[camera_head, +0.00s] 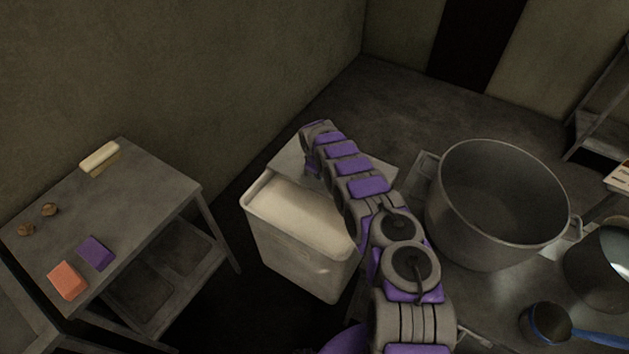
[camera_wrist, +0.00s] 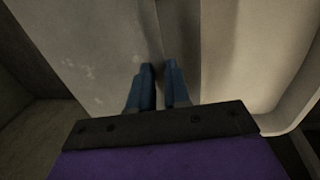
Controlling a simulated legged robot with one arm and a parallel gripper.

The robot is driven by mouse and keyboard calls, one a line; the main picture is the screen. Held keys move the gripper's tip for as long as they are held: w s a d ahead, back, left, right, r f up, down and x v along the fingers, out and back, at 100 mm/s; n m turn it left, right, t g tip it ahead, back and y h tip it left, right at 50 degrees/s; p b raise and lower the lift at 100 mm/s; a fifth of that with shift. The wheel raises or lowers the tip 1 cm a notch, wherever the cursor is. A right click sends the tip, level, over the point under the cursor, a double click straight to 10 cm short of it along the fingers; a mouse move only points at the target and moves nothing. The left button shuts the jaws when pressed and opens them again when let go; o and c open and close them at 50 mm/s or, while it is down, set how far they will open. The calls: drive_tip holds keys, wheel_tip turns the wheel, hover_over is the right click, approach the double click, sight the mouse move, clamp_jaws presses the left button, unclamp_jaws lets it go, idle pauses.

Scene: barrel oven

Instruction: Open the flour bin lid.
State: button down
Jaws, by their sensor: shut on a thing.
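The flour bin (camera_head: 295,260) is a pale box on the floor, with white flour (camera_head: 295,212) showing inside its open top. Its flat pale lid (camera_head: 289,157) is at the far side of the opening, partly hidden by my arm. In the wrist view, the lid (camera_wrist: 95,60) fills the left and the bin's inside and rim (camera_wrist: 297,112) show on the right. My gripper (camera_wrist: 161,68) has its blue fingers close together at the lid's edge, shut on the lid; the exact contact is hard to see. In the head view my arm hides the fingers.
A grey table (camera_head: 150,210) at left holds a pale roll (camera_head: 100,158), a purple block (camera_head: 94,253), an orange block (camera_head: 68,281) and small brown lumps. Walls enclose the far side.

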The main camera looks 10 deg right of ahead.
drive_tip(key=shift+w+d+b, duration=0.2)
drive_tip(key=shift+w+b, duration=0.2)
drive_tip(key=shift+w, duration=0.45)
drive_tip(key=shift+w+d+b, duration=0.3)
drive_tip(key=shift+d+b, duration=0.05)
drive_tip(key=shift+d, duration=0.1)
drive_tip(key=shift+r, duration=0.1)
drive_tip(key=c, duration=1.1)
unclamp_jaws()
drive_tip(key=shift+d, duration=0.15)
wheel_tip(320, 180, up, 17)
drive_tip(key=s+a+p, duration=0.2)
drive_tip(key=p, duration=0.1)
drive_tip(key=shift+s, duration=0.35)
drive_tip(key=shift+a, duration=0.1)
drive_tip(key=shift+f, duration=0.2)
